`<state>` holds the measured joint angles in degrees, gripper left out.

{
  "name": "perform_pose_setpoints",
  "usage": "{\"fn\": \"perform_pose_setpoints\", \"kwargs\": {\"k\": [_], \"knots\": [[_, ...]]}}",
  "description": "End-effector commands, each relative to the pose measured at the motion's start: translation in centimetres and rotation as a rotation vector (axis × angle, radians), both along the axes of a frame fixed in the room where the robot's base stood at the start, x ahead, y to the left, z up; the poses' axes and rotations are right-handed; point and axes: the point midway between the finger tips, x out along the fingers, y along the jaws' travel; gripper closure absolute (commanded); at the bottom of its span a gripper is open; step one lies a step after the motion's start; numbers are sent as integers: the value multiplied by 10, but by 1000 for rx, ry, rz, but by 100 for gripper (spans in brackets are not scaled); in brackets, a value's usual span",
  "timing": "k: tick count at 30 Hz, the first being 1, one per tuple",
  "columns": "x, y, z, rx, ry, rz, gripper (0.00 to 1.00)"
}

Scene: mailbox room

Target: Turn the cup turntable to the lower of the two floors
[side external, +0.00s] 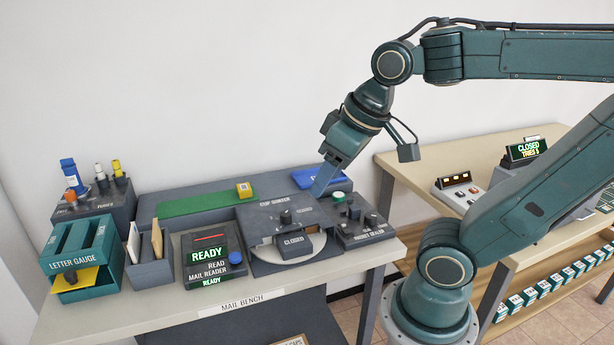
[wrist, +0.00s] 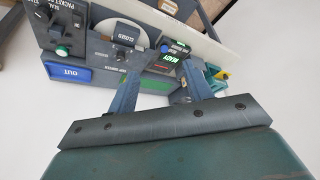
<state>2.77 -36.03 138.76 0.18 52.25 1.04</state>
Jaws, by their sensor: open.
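The grey cup unit (side external: 259,221) stands on the mail bench, with small lettering on its top that I cannot read surely. A pale round disc (side external: 270,254) shows at its front, partly under a dark block marked CLOSED (side external: 293,240). A dark knob (side external: 286,217) stands behind that block. I cannot make out two floors or which one is set. The disc also shows upside down in the wrist view (wrist: 124,33). My gripper (side external: 318,192) is open and empty, above the back of the unit, apart from it. Its two fingers (wrist: 163,72) are spread in the wrist view.
Right of the unit is a panel (side external: 357,222) with knobs and a green-white button. Left are the mail reader (side external: 207,258), letter holder (side external: 150,262) and letter gauge (side external: 82,262). A green strip (side external: 205,203) and blue tray (side external: 316,178) lie behind.

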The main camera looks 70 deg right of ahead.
Motion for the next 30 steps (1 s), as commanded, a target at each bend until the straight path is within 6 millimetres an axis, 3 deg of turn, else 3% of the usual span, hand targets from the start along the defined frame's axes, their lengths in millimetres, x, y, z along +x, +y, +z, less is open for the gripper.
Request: {"fn": "perform_pose_setpoints", "kwargs": {"k": [14, 23, 30], "knots": [[78, -46, -4, 36, 160, -204, 50], [124, -87, -26, 66, 258, -331, 50], [155, -126, -54, 94, 335, -433, 50]]}}
